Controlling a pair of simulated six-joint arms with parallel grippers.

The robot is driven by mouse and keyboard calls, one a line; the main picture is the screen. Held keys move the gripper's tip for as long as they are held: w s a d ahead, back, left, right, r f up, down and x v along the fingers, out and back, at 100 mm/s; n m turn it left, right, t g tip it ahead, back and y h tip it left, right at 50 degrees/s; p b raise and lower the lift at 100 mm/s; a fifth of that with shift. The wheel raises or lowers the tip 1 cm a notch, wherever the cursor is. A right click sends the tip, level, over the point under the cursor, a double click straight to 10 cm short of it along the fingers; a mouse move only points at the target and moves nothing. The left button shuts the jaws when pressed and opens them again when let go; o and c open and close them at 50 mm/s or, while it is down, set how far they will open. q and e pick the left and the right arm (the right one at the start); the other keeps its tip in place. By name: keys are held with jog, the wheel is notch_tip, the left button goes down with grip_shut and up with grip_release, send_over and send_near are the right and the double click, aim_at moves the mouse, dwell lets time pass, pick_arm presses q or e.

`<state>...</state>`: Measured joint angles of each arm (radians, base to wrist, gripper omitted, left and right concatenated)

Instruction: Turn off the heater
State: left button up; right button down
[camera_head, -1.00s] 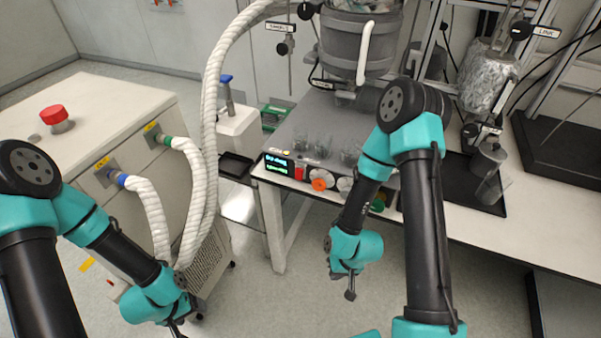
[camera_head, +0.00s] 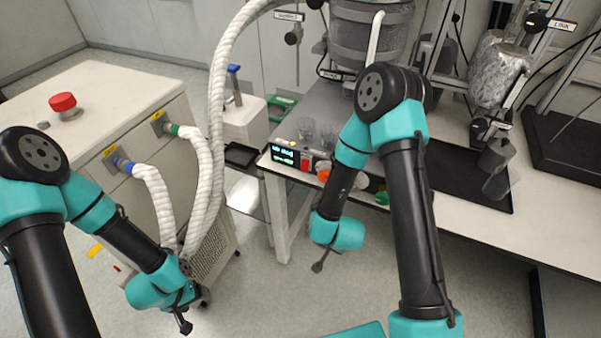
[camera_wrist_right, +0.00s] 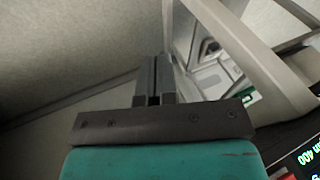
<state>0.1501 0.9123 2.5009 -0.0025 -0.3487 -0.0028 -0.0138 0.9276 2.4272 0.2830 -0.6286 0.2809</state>
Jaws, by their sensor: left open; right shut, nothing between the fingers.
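A control panel on the front of the bench carries a lit display (camera_head: 283,154), a red switch (camera_head: 307,161), an orange knob (camera_head: 323,175) and a green knob (camera_head: 382,198). Which control belongs to the heater is not clear. My right gripper (camera_head: 318,267) is shut and empty, below and in front of the panel, touching nothing. Its fingers (camera_wrist_right: 156,75) are together in the wrist view. My left gripper (camera_head: 185,327) is small and low at the left, apart from everything.
A white cabinet (camera_head: 140,82) with a red button (camera_head: 64,104) and white hoses (camera_head: 215,130) stands at the left. A dark tray (camera_head: 460,185) lies at the right. Open floor lies below the panel.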

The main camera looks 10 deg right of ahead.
jog(key=w+a+r+m+t+h, duration=0.3)
jog(key=w+r+m+t, duration=0.1)
jog(key=w+r+m, duration=0.15)
jog(key=m+t+h, duration=0.4)
jog(key=m+h, duration=0.5)
jog(key=m, duration=0.5)
send_near(304, 169)
jog(key=v, duration=0.7)
jog(key=shift+w+f+n, duration=0.1)
jog(key=shift+w+n, duration=0.1)
jog(key=shift+n, duration=0.05)
jog(key=shift+d, duration=0.1)
jog(key=x, duration=1.4)
jog(key=shift+w+d, duration=0.15)
jog(key=shift+w, duration=0.05)
